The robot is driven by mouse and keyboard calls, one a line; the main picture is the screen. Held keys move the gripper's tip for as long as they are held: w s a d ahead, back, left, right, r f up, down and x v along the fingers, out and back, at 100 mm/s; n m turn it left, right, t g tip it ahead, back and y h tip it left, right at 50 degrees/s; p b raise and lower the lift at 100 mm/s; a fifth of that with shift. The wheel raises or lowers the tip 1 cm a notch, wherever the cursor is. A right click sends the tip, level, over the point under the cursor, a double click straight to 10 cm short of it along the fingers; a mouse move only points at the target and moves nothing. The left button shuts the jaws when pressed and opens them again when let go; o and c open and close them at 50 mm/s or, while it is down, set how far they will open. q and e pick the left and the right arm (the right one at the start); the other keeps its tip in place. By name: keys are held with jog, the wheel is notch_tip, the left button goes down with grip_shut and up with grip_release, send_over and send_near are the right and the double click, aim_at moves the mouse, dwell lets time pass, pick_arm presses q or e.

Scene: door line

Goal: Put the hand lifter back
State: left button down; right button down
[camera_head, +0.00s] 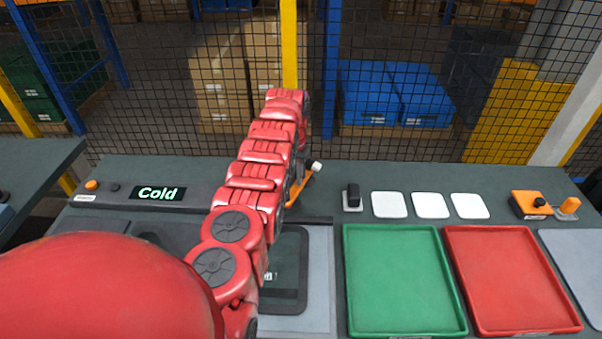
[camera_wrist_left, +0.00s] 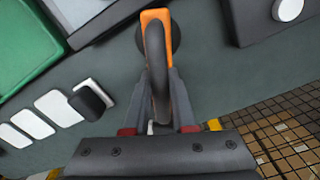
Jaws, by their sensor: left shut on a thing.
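The hand lifter (camera_wrist_left: 154,22) is orange with a dark curved handle and a dark round part beneath it in the left wrist view. My left gripper (camera_wrist_left: 160,85) is shut on its handle, one finger on each side. In the head view a little of the orange lifter (camera_head: 298,189) shows just right of my red left arm, over the back of the bench. The arm hides most of the gripper and lifter there. I cannot tell whether the lifter touches the bench. My right gripper is not in view.
A green tray (camera_head: 403,327) and a red tray (camera_head: 516,325) stand right of my arm. Behind them are a black piece on a small stand (camera_head: 352,198) and white pads (camera_head: 430,205). An orange control box (camera_head: 526,205) is at right; a "Cold" display (camera_head: 158,193) is at left. Mesh fence stands behind.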

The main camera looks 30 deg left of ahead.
pick_arm(q)
jog(key=shift+w+d+f, duration=0.1)
jog(key=shift+w+f, duration=0.05)
jog(key=shift+f, duration=0.2)
jog(key=shift+d, duration=0.1)
jog(key=shift+s+f+b, duration=0.1)
jog(key=shift+s+b, duration=0.1)
jog(key=shift+b, duration=0.1)
jog(key=shift+w+f+b, duration=0.1)
jog(key=shift+f+b, duration=0.3)
jog(key=shift+f, duration=0.05)
jog(key=c, duration=0.7)
grip_release()
jog(key=shift+c, duration=0.2)
